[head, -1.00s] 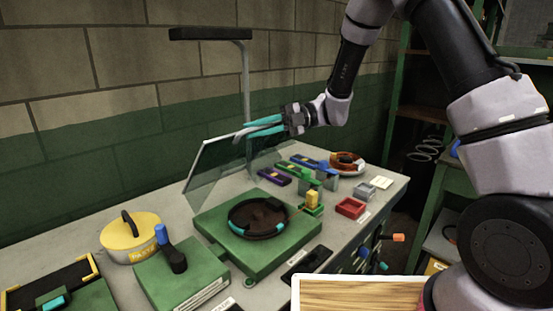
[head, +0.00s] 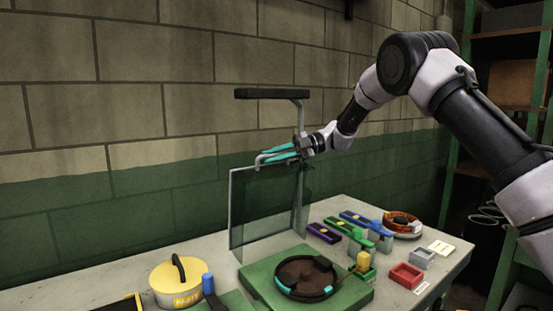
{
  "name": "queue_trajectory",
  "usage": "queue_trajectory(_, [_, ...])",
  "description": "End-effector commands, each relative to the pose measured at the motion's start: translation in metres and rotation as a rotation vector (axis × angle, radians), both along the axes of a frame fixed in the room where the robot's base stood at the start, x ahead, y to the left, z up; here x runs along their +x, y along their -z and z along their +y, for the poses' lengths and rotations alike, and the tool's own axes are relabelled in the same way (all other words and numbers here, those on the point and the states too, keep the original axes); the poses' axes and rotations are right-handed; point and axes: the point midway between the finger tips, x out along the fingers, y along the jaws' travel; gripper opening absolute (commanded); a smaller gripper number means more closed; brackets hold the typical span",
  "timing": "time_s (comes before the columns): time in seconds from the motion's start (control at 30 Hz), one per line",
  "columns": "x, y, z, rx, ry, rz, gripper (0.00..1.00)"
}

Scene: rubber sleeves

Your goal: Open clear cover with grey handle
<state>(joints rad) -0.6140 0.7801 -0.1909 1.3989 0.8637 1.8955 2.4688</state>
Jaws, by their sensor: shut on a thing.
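The clear cover (head: 262,207) is a see-through pane standing nearly upright at the back of a green base (head: 352,298). Its grey handle (head: 258,160) is at the pane's top edge. My gripper (head: 277,153), with teal fingers, is at the handle and shut on it; the fingers partly hide the handle. In front of the cover, the base carries a round dark dish (head: 304,276) with teal and dark pieces on its rim.
A lamp (head: 272,94) on a grey post stands behind the cover, close to my gripper. A yellow lidded pot (head: 177,284) is at left. Purple (head: 323,233), green and blue bars, a red tray (head: 406,276) and a grey box (head: 422,257) are at right.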

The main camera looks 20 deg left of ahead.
Motion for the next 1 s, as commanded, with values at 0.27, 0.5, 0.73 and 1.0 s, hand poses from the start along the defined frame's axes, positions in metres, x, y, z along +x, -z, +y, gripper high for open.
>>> queue_trajectory(0.27, [0.001, 0.001, 0.0, -0.001, 0.002, 0.0, 0.0])
queue_trajectory(0.5, [0.001, 0.001, 0.0, -0.001, 0.002, 0.0, 0.47])
queue_trajectory(0.73, [0.001, 0.0, -0.001, -0.002, 0.001, 0.0, 0.47])
queue_trajectory(1.0, [0.02, -0.008, -0.031, -0.001, 0.006, -0.002, 0.47])
